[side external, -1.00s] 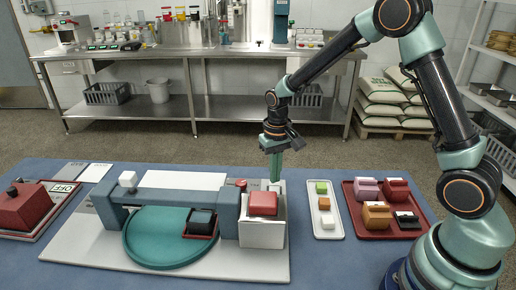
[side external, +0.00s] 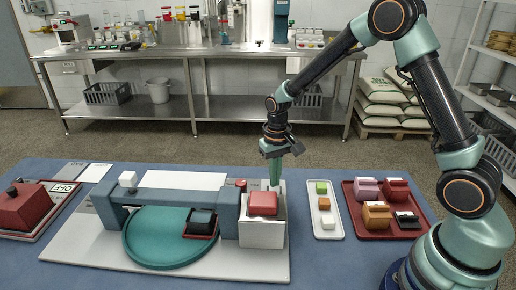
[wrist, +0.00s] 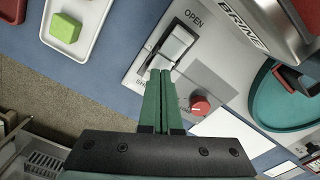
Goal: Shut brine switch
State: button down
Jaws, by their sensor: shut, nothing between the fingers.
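In the side view my gripper (side external: 275,185) points down behind the red-topped white box (side external: 263,232), which hides the switch.
A red knob (wrist: 200,104) is close beside my fingers. A BRINE nameplate (wrist: 242,22) is on the neighbouring housing. A blue-grey beam (side external: 180,202) spans a teal round tray (side external: 140,250). A white tray (side external: 334,233) and a red tray (side external: 372,233) with blocks stand to the right.

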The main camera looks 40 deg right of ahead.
jog(key=shift+f, duration=1)
dwell(0.5)
jog(key=shift+r, duration=3.5)
jog(key=shift+r, duration=0.1)
jog(key=s+r+n+t, duration=0.3)
jog(key=s+r+t, duration=0.2)
jog(key=s+r, duration=0.9)
jog(key=shift+s+a+r+t, duration=0.2)
jog(key=shift+r+t, duration=0.1)
jog(key=shift+r, duration=0.3)
